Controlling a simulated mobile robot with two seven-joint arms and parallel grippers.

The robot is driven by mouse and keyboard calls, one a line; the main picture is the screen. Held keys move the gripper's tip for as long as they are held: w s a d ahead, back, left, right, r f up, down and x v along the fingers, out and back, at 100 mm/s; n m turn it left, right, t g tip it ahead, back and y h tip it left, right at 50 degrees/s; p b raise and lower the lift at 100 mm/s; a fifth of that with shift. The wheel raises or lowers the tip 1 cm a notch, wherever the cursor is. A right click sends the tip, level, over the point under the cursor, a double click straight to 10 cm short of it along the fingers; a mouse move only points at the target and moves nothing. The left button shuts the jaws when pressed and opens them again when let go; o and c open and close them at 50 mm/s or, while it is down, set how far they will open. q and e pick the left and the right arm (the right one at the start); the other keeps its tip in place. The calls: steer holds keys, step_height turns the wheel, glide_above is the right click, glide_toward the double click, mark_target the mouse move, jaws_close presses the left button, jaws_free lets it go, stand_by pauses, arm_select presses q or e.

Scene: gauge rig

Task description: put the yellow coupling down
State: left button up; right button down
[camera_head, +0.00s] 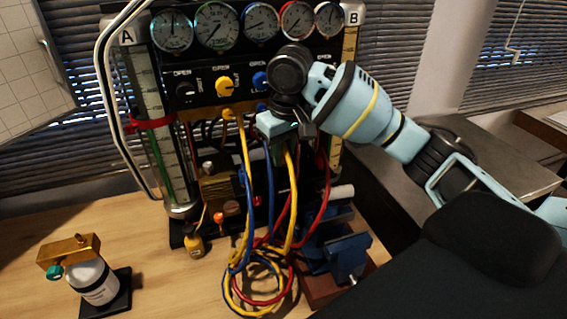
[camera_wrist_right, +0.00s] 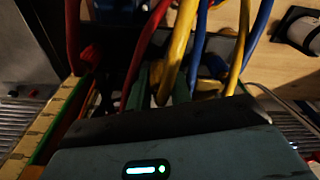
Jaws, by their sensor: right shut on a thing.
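My right gripper (camera_head: 287,152) is in front of the gauge panel, pointing down, and is shut. A yellow hose (camera_head: 291,185) runs down from between its fingers. The yellow coupling at the hose's upper end is mostly hidden by the fingers. In the right wrist view the yellow hose (camera_wrist_right: 180,45) leads in between the two grey-green fingers (camera_wrist_right: 162,88). My left gripper is not in view.
The rig has a row of gauges (camera_head: 262,22), knobs, and glass columns. Another yellow hose (camera_head: 245,150), blue and red hoses (camera_head: 325,190) hang and coil on the wooden bench (camera_head: 165,290). A blue vise (camera_head: 338,250) stands right; a white bottle (camera_head: 93,282) stands left.

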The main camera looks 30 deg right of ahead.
mark_target(283, 177)
steer(key=shift+w+d, duration=0.15)
steer(key=shift+d, duration=0.1)
steer(key=shift+f, duration=1.75)
steer(key=shift+a+f, duration=0.1)
steer(key=c, duration=1.3)
jaws_free()
steer(key=shift+o, duration=0.2)
step_height(283, 177, up, 12)
steer(key=s, duration=0.1)
steer(key=shift+s, duration=0.25)
